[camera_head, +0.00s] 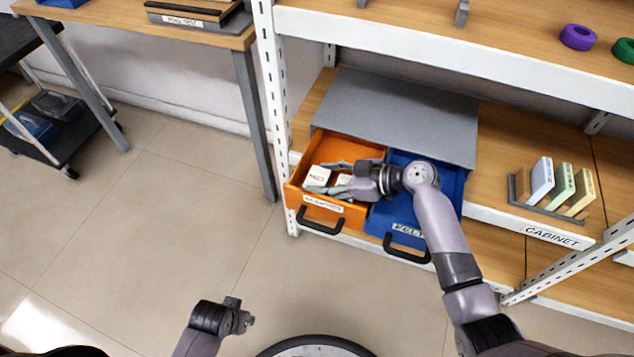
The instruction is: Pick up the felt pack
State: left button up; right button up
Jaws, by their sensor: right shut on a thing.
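My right gripper (345,180) reaches from the right over the open orange drawer (292,197). It is shut on a small pack, which its fingers mostly hide. I cannot tell from the picture whether this is the felt pack. White-labelled packs (317,177) and grey-green pieces lie in the orange drawer beside the fingers. The open blue drawer (452,185) is just to the right, partly covered by my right arm; its front label seems to read FELT. My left gripper (241,311) is low over the floor, far from the drawers, its fingers small in view.
The grey drawer-unit top (400,110) lies behind the drawers, under the upper shelf (480,38). White rack posts (273,100) stand at the left. A holder with upright packs (562,187) stands on the right shelf. The floor (190,220) in front is clear.

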jog(key=shift+c, duration=1.1)
jog(key=shift+r, duration=0.1)
